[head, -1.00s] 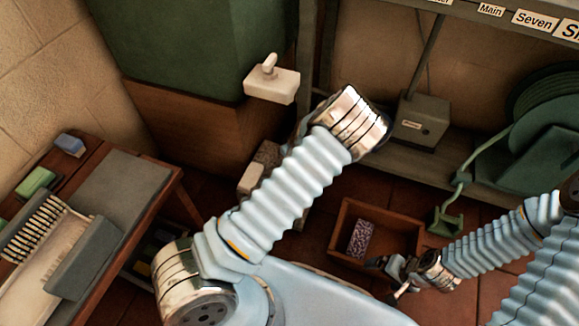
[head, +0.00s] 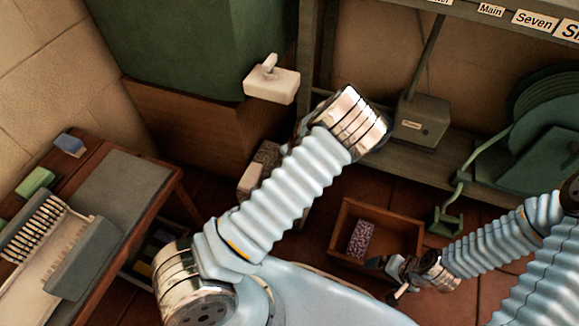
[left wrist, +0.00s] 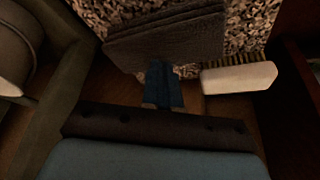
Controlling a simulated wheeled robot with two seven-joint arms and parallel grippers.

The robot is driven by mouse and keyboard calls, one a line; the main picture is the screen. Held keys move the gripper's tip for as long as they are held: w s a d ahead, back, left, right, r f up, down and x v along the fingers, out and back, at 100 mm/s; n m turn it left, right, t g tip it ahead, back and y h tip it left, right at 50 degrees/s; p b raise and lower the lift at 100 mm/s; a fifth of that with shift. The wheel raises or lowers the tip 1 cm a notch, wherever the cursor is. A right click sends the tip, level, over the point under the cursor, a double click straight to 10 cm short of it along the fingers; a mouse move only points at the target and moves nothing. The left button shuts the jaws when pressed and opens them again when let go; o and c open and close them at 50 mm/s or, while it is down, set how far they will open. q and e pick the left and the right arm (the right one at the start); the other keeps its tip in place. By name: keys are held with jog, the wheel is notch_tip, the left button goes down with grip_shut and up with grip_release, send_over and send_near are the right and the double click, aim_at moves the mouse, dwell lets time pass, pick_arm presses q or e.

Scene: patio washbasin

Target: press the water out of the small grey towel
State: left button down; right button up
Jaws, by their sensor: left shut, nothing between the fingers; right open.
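A small grey towel (left wrist: 165,42), dark and folded flat, lies on a speckled stone surface in the left wrist view. My left gripper (left wrist: 163,68) is shut and empty, its blue fingertips at the towel's near edge. I cannot tell how firmly they touch it. In the head view my left arm hides this gripper and the towel. My right gripper (head: 385,278) is open and empty, low on the right beside a wooden crate (head: 345,262).
A pale-backed brush (left wrist: 238,78) lies right of the towel. The crate holds a speckled block (head: 361,239). A table (head: 166,205) at left carries a grey mat (head: 120,185), brushes and small blocks. A green hose reel (head: 545,135) stands at right.

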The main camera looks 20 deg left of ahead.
pick_arm(q)
jog(key=shift+f+b, duration=0.45)
jog(key=shift+f, duration=0.2)
dwell(0.6)
jog(key=shift+s+f, duration=0.1)
jog(key=shift+f, duration=0.05)
dwell(2.8)
notch_tip(320, 180, up, 8)
jog(key=p, duration=0.6)
dwell(0.3)
